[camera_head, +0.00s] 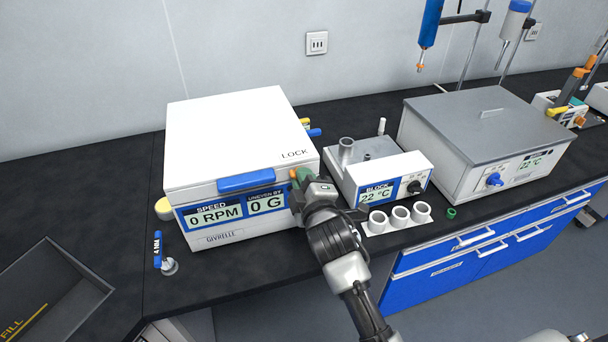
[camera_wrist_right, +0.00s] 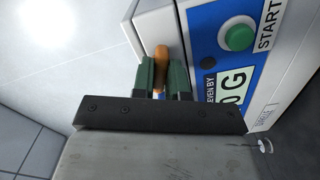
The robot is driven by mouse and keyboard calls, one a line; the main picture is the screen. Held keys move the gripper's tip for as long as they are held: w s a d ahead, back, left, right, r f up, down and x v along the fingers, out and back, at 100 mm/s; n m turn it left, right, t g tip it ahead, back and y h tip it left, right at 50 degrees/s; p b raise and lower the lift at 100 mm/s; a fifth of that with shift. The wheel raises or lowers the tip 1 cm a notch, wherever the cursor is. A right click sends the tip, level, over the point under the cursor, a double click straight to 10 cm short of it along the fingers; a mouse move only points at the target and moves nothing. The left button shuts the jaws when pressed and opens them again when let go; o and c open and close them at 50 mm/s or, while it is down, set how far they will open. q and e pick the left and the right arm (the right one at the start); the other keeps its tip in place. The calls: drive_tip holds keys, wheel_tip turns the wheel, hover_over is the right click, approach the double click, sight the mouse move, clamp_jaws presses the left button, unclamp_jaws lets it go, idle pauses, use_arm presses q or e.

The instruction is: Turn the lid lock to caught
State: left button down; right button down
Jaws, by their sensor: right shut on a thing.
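The white centrifuge (camera_head: 230,135) stands on the black bench with its lid down. Its front panel reads 0 RPM and 0 G, and LOCK is printed near the lid's right front corner. The lid lock is an orange knob (camera_head: 294,174) on the front below that word; the wrist view shows it too (camera_wrist_right: 161,56). My right gripper (camera_head: 300,176) is at the front right corner, its green fingers (camera_wrist_right: 162,76) shut on the orange knob. The gripper hides much of the knob in the head view, so I cannot tell its setting.
A heating block (camera_head: 375,175) stands close to the right of the centrifuge, with white cups (camera_head: 400,216) in front. A grey-lidded bath (camera_head: 490,145) is farther right. A green start button (camera_wrist_right: 238,37) is beside the knob.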

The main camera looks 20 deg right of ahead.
drive_tip(key=m+p, duration=0.1)
drive_tip(key=m, duration=0.3)
drive_tip(key=shift+m, duration=0.4)
drive_tip(key=m+p, duration=0.1)
drive_tip(key=m, duration=0.3)
drive_tip(key=shift+a+m+p, duration=0.1)
drive_tip(key=shift+m+p, duration=0.2)
drive_tip(key=shift+p, duration=0.1)
